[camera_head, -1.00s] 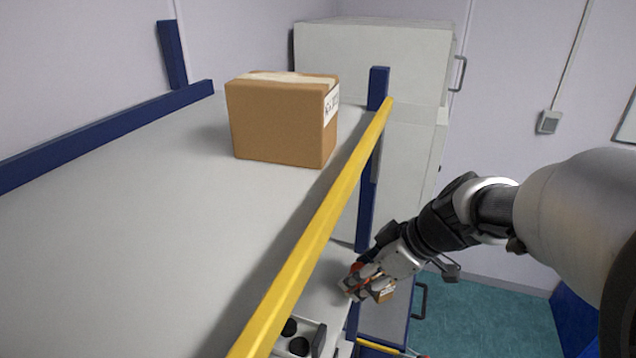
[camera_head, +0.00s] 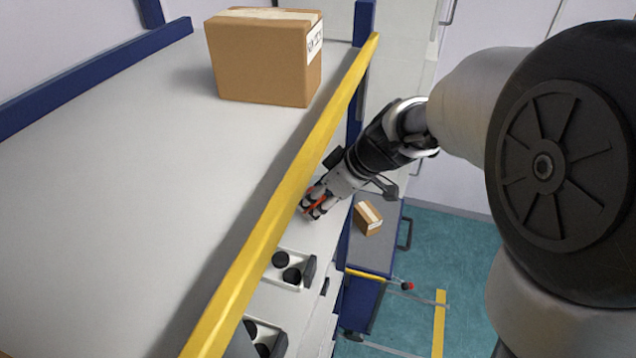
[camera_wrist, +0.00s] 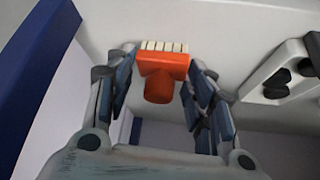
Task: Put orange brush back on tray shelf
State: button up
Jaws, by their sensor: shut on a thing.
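The orange brush (camera_wrist: 163,68) with pale bristles sits between my gripper's (camera_wrist: 160,80) fingers in the wrist view, its bristle end pointing away from my wrist. In the head view my gripper (camera_head: 313,203) holds the brush, seen as a small orange patch (camera_head: 317,198), over the white lower shelf (camera_head: 318,232), below the yellow-edged top shelf. Whether the brush touches the shelf surface I cannot tell. A white tray (camera_head: 285,268) with black round pieces is on the lower shelf, nearer than my gripper; a tray also shows at the right of the wrist view (camera_wrist: 262,75).
A cardboard box (camera_head: 262,60) stands on the top shelf (camera_head: 110,170), edged by a yellow bar (camera_head: 290,190). A blue post (camera_wrist: 35,75) is close at left in the wrist view. A trolley (camera_head: 375,245) carries a small box (camera_head: 368,218). Another tray (camera_head: 262,340) is nearer.

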jog(key=o, duration=0.9)
jog(key=shift+f, duration=0.1)
jog(key=shift+o, duration=0.2)
jog(key=shift+d+r, duration=0.1)
jog(key=shift+r, duration=0.35)
jog(key=v, duration=0.7)
jog(key=s+d+m+h, duration=0.2)
jog(key=s+m, duration=0.3)
jog(key=s, duration=0.6)
jog(key=s+d+m+h, duration=0.3)
jog(key=s+d+m, duration=0.1)
jog(key=s, duration=0.7)
jog(key=shift+s+d+f+m+t, duration=0.25)
jog(key=shift+s+d+m+t, duration=0.1)
jog(key=shift+m, duration=0.55)
